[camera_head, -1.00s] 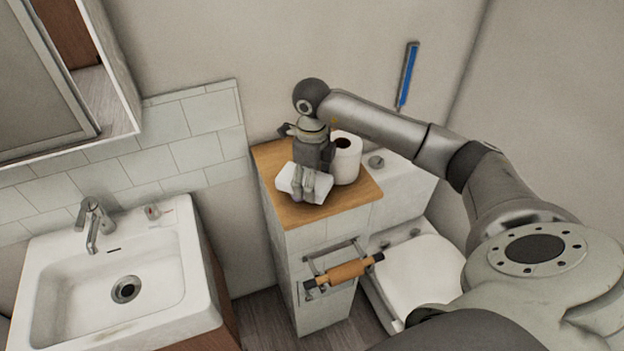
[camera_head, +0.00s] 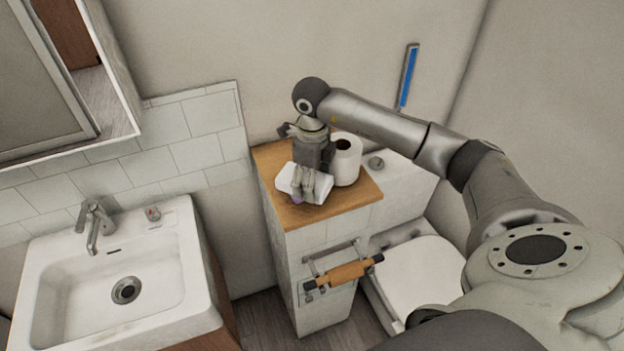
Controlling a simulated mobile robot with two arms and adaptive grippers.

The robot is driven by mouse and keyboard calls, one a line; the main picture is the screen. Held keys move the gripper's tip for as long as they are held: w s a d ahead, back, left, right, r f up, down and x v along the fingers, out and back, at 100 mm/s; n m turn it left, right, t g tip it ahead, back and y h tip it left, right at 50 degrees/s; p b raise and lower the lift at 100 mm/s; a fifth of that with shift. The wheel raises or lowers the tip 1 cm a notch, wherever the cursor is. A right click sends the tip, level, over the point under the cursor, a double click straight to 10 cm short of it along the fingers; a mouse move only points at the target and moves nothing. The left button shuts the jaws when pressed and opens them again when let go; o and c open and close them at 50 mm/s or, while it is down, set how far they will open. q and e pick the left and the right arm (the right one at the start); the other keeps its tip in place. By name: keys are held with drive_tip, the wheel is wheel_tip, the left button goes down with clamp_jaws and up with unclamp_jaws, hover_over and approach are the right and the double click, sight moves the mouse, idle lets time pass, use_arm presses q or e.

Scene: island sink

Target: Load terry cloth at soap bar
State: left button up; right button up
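A white folded cloth-like block (camera_head: 320,188), which may be the terry cloth, lies on the wooden top of the tiled cabinet. My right gripper (camera_head: 302,196) points down over it, with its fingers close together at the block's front. The fingers hide part of the block, and I cannot tell whether they grip it. A tiny purple patch (camera_head: 297,200) shows at the fingertips; I cannot tell what it is. I cannot make out a soap bar for sure. A small grey and red item (camera_head: 153,213) sits on the sink's back rim. My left gripper is not in view.
A toilet paper roll (camera_head: 346,160) stands upright just right of my gripper on the wooden top (camera_head: 345,199). A rail with a wooden roll holder (camera_head: 345,272) juts from the cabinet front. The sink (camera_head: 60,292) is at left, the toilet (camera_head: 418,275) at right.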

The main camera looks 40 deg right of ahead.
drive_tip(key=shift+r+p, duration=1.7)
drive_tip(key=shift+r, duration=1.55)
drive_tip(key=shift+f, duration=0.1)
drive_tip(key=shift+s+a+n+b, duration=0.25)
drive_tip(key=shift+a+n, duration=0.3)
drive_tip(key=shift+n, duration=0.35)
drive_tip(key=s+a+f+n+b, duration=0.1)
drive_tip(key=s+a+n+b, duration=0.2)
drive_tip(key=n, duration=1.1)
drive_tip(key=s+a+f+n+b, duration=0.1)
drive_tip(key=s+a+n+b, duration=0.2)
drive_tip(key=s+a+n, duration=0.6)
drive_tip(key=a+n, duration=0.1)
drive_tip(key=n, duration=0.4)
drive_tip(key=shift+s+f, duration=0.35)
